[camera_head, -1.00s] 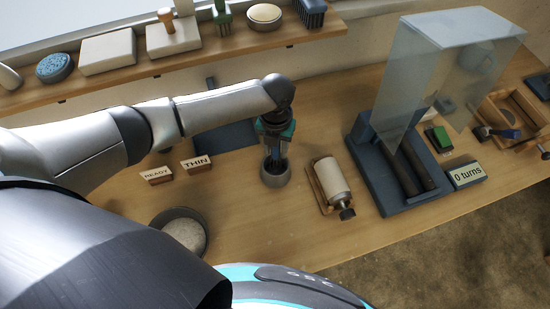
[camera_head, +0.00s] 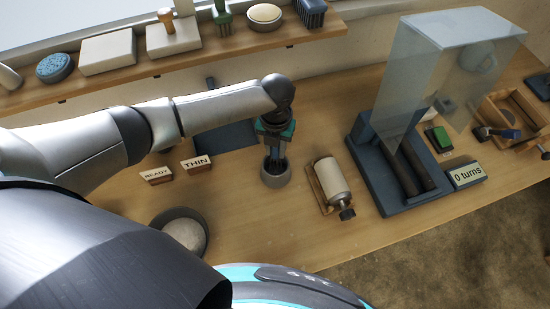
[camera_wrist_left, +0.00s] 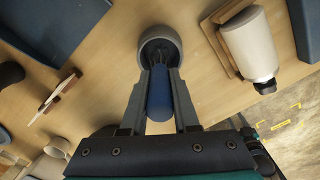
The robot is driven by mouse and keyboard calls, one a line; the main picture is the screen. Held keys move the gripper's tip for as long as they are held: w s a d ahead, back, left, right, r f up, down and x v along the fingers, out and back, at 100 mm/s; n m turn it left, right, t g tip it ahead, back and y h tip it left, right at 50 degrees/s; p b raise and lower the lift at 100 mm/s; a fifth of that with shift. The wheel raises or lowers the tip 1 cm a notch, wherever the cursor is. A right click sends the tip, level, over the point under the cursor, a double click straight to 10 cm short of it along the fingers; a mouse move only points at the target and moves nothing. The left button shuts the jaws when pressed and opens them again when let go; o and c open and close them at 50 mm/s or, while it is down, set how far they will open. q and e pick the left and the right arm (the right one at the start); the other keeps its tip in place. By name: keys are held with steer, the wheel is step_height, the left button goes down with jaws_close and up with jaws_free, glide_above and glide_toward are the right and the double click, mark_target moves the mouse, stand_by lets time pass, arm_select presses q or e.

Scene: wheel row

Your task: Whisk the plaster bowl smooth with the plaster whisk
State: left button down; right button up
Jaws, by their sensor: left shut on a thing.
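The plaster bowl (camera_head: 275,176) is a small grey bowl on the wooden bench, left of the cream roller. My left gripper (camera_head: 272,146) is above it, pointing down. In the left wrist view, the left gripper (camera_wrist_left: 159,100) is shut on the blue handle of the plaster whisk (camera_wrist_left: 159,92). The whisk's lower end reaches into the bowl (camera_wrist_left: 160,45); its tip and the plaster are dark and hard to make out. My right gripper is in neither view.
A "THIN" sign (camera_head: 197,162) and a "READY" sign (camera_head: 157,175) stand left of the bowl. A cream roller on a wooden stand (camera_head: 331,180) is close to its right. A wider grey bowl (camera_head: 182,232) sits nearer me. A blue machine shows "0 turns" (camera_head: 466,175).

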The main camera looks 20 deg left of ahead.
arm_select(q)
steer(key=shift+r, duration=0.1)
stand_by(0.4)
step_height(320, 180, up, 7)
steer(key=p, duration=0.7)
stand_by(0.6)
